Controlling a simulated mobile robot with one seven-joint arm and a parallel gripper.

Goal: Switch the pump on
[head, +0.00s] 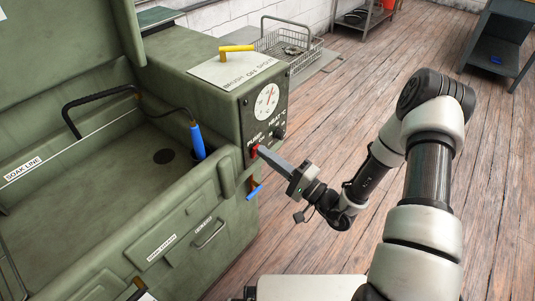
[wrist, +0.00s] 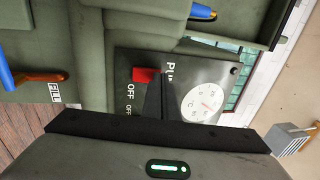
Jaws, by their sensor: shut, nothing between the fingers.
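The red pump switch (head: 253,152) sits on the black control panel (head: 250,128) at the end of the green wash tank, under the word PUMP. My gripper (head: 261,150) is shut and empty, with its fingertips right at the switch. In the wrist view the red switch (wrist: 145,74) lies just left of the dark fingertips (wrist: 158,78), and the fingers hide part of the panel. OFF is printed beside the switch. I cannot tell whether the fingertips touch it, or which way it is set.
The dial (head: 266,102) and heat knob (head: 279,132) are close by on the panel. A blue-handled brush (head: 197,140) stands in the tank (head: 110,165). A blue valve handle (head: 255,192) sticks out below the switch.

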